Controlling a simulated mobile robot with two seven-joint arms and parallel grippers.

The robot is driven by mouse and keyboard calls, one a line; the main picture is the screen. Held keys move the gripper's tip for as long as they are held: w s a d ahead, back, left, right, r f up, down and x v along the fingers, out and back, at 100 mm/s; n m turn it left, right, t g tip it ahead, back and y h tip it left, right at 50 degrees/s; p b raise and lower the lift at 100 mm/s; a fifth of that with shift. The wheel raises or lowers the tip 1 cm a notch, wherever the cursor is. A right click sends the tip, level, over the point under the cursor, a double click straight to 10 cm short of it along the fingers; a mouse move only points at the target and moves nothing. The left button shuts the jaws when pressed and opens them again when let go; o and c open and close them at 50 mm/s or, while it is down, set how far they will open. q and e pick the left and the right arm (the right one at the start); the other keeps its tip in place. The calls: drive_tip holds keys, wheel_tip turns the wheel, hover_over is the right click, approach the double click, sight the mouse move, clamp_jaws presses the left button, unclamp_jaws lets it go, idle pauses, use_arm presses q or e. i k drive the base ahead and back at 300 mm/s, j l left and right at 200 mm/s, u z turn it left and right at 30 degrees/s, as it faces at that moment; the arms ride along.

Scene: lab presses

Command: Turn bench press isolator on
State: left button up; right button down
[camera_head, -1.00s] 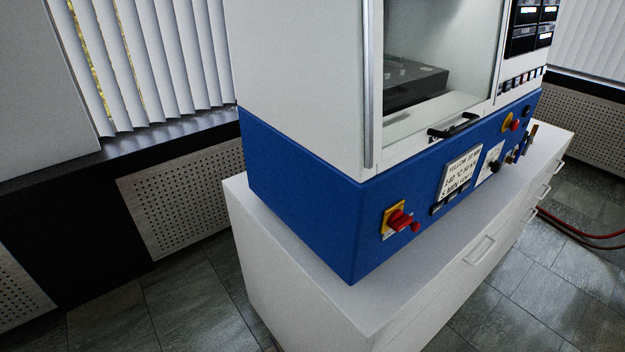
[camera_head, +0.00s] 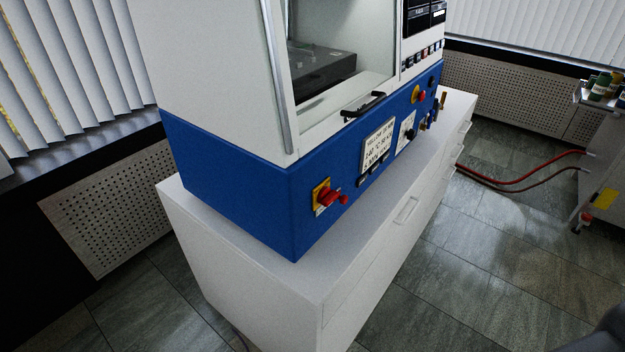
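The bench press (camera_head: 225,190) has a blue lower body and a white upper housing with a clear front window. It stands on a white cabinet. The isolator is a red rotary handle (camera_head: 327,197) on a yellow plate, low on the press's front face near its left corner. The handle looks roughly level or slightly tilted; its exact setting is too small to read. A small red knob sits just right of it. Neither of my grippers is in view. A dark blurred shape at the bottom right corner may be part of my arm.
The white drawer cabinet (camera_head: 225,262) juts out under the press.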

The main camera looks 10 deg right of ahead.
sight(326, 197)
drive_tip(key=k+l, duration=0.1)
drive_tip(key=l, duration=0.95)
drive_tip(key=k+l+u, duration=0.1)
drive_tip(key=l, duration=0.4)
drive_tip(key=k+l, duration=0.15)
drive_tip(key=l, duration=0.35)
drive_tip(key=k+l, duration=0.1)
drive_tip(key=l, duration=0.45)
drive_tip(key=i+u, duration=0.05)
